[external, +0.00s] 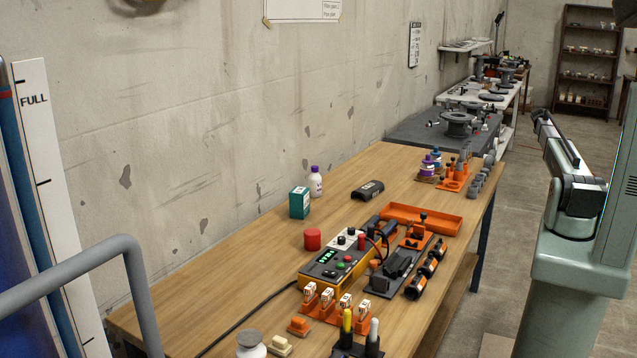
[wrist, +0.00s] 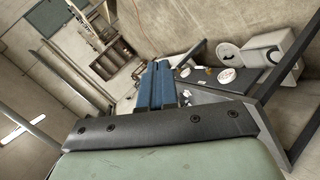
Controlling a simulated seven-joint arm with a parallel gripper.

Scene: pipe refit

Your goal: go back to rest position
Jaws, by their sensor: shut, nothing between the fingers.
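My gripper shows in the wrist view as a pair of blue fingers (wrist: 156,88) beyond a dark bolted plate. The fingers are close together, with nothing held between them. They point away from the camera toward the room and are clear of any object. In the external view the fingers cannot be made out; green-grey and dark machine parts stand at the right, off the workbench (external: 250,228).
The workbench holds a yellow-edged control box (external: 325,268), an orange tray (external: 440,222), a green box (external: 299,203), a purple-capped bottle (external: 316,184) and a red cylinder (external: 312,239). A grey railing (external: 135,285) stands front left. Shelves (external: 585,60) stand at the back.

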